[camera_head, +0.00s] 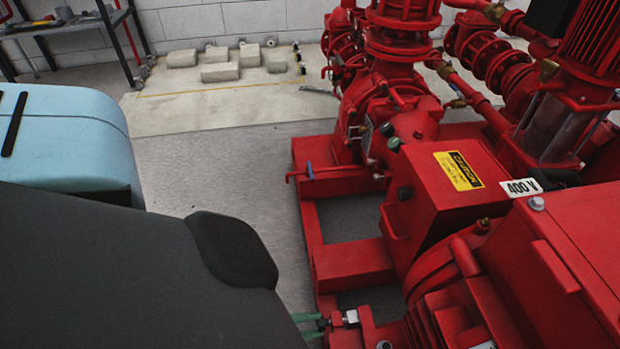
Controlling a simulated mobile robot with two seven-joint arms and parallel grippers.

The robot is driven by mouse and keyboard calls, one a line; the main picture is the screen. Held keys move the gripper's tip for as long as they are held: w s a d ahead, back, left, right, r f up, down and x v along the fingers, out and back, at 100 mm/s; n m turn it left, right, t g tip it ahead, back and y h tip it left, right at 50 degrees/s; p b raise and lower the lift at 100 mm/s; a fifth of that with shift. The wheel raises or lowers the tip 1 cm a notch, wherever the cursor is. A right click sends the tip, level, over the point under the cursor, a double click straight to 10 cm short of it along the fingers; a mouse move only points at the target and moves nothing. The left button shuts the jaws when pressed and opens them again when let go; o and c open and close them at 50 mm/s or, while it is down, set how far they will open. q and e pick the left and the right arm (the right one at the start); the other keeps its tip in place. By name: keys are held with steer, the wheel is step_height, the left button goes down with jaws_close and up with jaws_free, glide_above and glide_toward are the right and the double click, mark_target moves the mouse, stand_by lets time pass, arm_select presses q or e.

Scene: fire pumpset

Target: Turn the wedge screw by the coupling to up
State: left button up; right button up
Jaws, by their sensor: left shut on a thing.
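My left gripper (318,326) shows at the bottom centre as two green fingertips, coming in from the left. They are closed on a small dark and silver wedge screw (337,321) at the lower left edge of the red pumpset base. The dark arm hides most of the gripper. Which way the screw is set cannot be told at this size. The red coupling guard (425,205) with a yellow caution label stands above and to the right of the screw. My right gripper is not in view.
A red motor (470,305) with a 400 V label sits right of the screw. Red pipes and valves (400,40) rise behind. A red base frame (350,262) borders open grey floor on its left. Stone blocks (220,72) and a dark shelf (75,25) stand at the back.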

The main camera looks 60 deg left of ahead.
arm_select(q)
steer(key=m+b, duration=0.2)
steer(key=m, duration=1.8)
steer(key=shift+f+m, duration=0.15)
steer(key=shift+m, duration=0.25)
steer(key=o, duration=0.8)
steer(key=shift+o, duration=0.9)
